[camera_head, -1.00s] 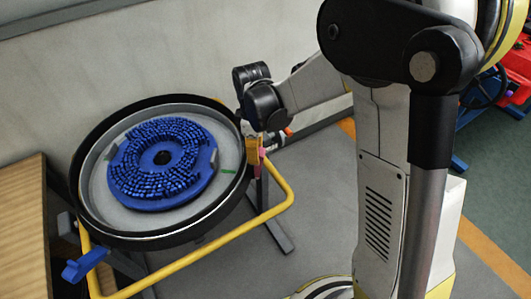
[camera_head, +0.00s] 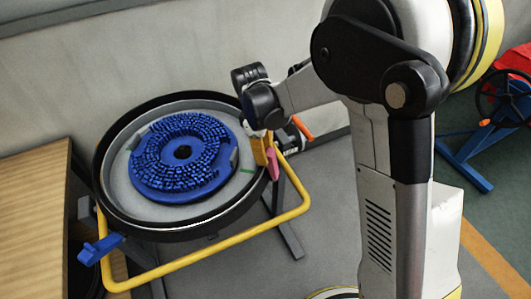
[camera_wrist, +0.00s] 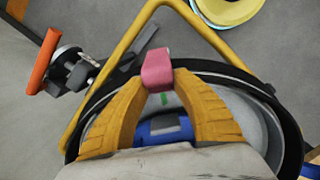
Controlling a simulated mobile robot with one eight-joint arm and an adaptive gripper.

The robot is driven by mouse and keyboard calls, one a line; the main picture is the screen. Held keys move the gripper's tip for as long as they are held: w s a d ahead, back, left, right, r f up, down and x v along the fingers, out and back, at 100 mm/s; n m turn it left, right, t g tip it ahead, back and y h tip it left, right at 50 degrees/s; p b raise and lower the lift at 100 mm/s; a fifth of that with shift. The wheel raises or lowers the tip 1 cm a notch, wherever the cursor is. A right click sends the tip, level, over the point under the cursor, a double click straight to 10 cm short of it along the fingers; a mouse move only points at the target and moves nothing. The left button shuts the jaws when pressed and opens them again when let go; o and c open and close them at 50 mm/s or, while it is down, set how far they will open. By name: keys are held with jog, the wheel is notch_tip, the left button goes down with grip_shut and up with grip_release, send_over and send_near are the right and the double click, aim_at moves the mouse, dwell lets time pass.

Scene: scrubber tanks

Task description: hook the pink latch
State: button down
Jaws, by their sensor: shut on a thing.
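The pink latch (camera_head: 273,164) is at the right rim of the round black tank (camera_head: 112,205). In the wrist view the pink latch (camera_wrist: 157,68) lies between the tips of my yellow fingers. My gripper (camera_head: 261,150) is at that rim, and it also shows in the wrist view (camera_wrist: 157,86), shut on the latch. The fingers hide part of the latch and rim. I cannot tell whether the latch is hooked.
A blue brush disc (camera_head: 142,176) lies inside the tank. A yellow tube frame (camera_head: 222,245) runs around it. A blue lever (camera_head: 100,249) sits at the front left. An orange-ended handle (camera_head: 302,128) is right of my gripper. A wooden table (camera_head: 30,215) is at the left.

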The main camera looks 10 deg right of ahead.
jog(key=c, duration=1)
grip_release()
jog(key=r, duration=0.4)
jog(key=a+r, duration=0.1)
jog(key=r, duration=0.7)
jog(key=shift+w+a, duration=0.3)
jog(key=s+d+r+m+t, duration=0.1)
jog(key=s+d+m+t, duration=0.1)
jog(key=s+d+m, duration=0.2)
jog(key=s+d+r+m+t+y, duration=0.1)
jog(key=s+d+m+t, duration=0.2)
jog(key=s+d+m, duration=0.2)
jog(key=s+d+r+m+t, duration=0.2)
jog(key=s+d+m, duration=0.2)
jog(key=s, duration=0.5)
jog(key=shift+s+d+m+t, duration=0.1)
jog(key=shift+d+m+t, duration=0.1)
jog(key=shift+m+t, duration=0.15)
